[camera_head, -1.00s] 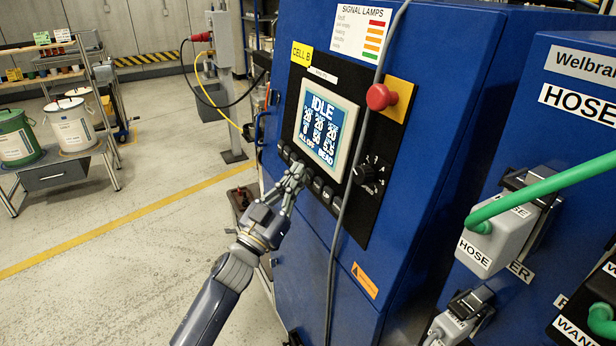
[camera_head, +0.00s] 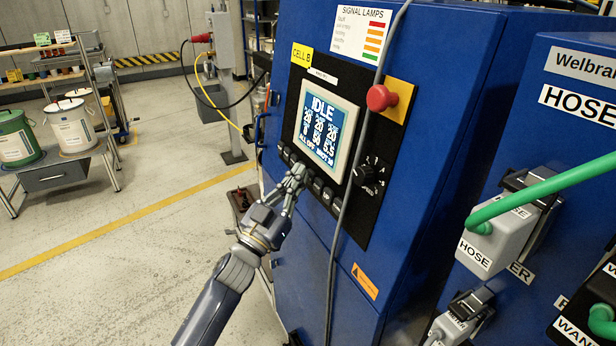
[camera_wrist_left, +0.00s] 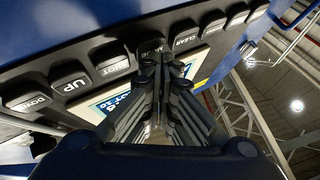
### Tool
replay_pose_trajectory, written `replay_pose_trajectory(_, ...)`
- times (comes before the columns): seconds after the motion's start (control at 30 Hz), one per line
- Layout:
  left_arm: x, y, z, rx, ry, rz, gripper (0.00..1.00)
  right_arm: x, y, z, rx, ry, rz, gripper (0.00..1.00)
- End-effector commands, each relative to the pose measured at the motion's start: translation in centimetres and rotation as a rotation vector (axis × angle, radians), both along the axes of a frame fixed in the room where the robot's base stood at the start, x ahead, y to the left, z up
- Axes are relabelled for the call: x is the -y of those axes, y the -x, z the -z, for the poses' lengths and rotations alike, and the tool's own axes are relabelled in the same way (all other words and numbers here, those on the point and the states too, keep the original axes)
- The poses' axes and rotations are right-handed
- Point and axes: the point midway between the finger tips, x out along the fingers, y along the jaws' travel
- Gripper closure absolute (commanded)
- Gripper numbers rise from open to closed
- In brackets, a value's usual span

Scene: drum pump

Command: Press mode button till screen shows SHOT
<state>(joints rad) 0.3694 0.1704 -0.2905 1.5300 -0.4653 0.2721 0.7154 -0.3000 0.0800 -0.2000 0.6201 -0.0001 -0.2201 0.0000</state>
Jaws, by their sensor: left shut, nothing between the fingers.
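The control panel screen (camera_head: 322,124) reads IDLE in large letters, with smaller figures and a small bottom line beneath. A row of dark buttons runs under the screen. In the left wrist view I read DOWN (camera_wrist_left: 27,102), UP (camera_wrist_left: 70,86) and CLEAR (camera_wrist_left: 186,38). A button (camera_wrist_left: 150,48) between them is partly covered by my fingertips, and its label is mostly hidden. My left gripper (camera_head: 302,171) is shut and empty, with its tips at this button; the wrist view also shows them (camera_wrist_left: 163,62). I cannot tell whether they touch it. My right gripper is out of view.
A red mushroom button (camera_head: 381,97) on a yellow plate sits right of the screen, above a rotary knob (camera_head: 366,175). A grey cable (camera_head: 352,180) hangs down the blue cabinet front. Green hoses (camera_head: 545,186) are at the right. Open floor lies left.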

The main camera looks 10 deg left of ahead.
Motion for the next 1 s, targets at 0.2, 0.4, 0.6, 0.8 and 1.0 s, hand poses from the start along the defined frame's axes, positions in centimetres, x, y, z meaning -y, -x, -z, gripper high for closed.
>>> replay_pose_trajectory(0.2,-1.0,0.6,-0.3,-0.002,-0.001,0.0,1.0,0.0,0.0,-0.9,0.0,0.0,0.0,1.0)
replay_pose_trajectory(0.4,-1.1,0.8,-0.2,-0.001,0.0,0.0,1.0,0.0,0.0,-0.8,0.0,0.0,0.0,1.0)
replay_pose_trajectory(0.6,-1.3,0.9,-0.3,0.0,-0.001,-0.001,1.0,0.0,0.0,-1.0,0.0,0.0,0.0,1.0)
replay_pose_trajectory(0.8,-2.8,1.9,-0.8,-0.002,-0.002,-0.001,1.0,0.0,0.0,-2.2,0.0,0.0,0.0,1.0)
replay_pose_trajectory(1.0,-4.4,2.9,-1.1,-0.002,-0.001,0.0,1.0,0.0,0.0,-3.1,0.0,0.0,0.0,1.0)
